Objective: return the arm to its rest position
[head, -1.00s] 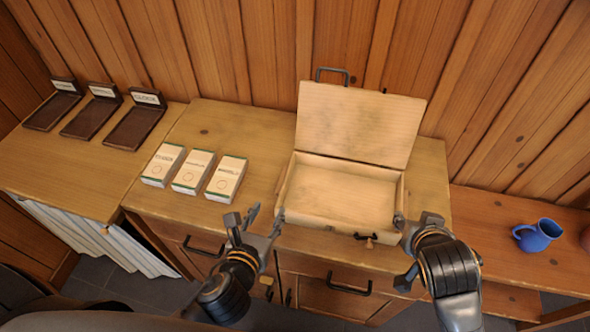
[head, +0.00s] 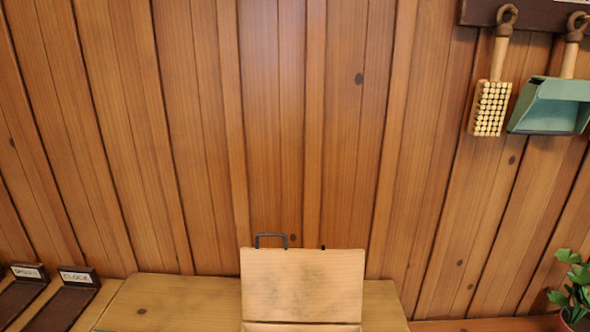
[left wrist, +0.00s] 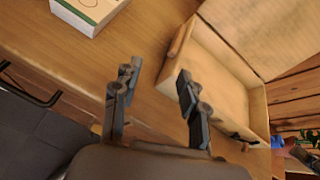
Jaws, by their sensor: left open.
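My left gripper (left wrist: 157,100) shows in the left wrist view with its two fingers apart and nothing between them. It hangs above the front edge of the wooden cabinet top (left wrist: 150,60), beside the open wooden box (left wrist: 213,58). In the head view the raised lid (head: 302,286) of the box stands at the bottom centre, and the inside of the box is cut off there.
Dark labelled stands (head: 66,300) are at the lower left. A brush (head: 490,105) and a green dustpan (head: 550,105) hang on the plank wall (head: 270,130). A plant (head: 575,285) is at lower right.

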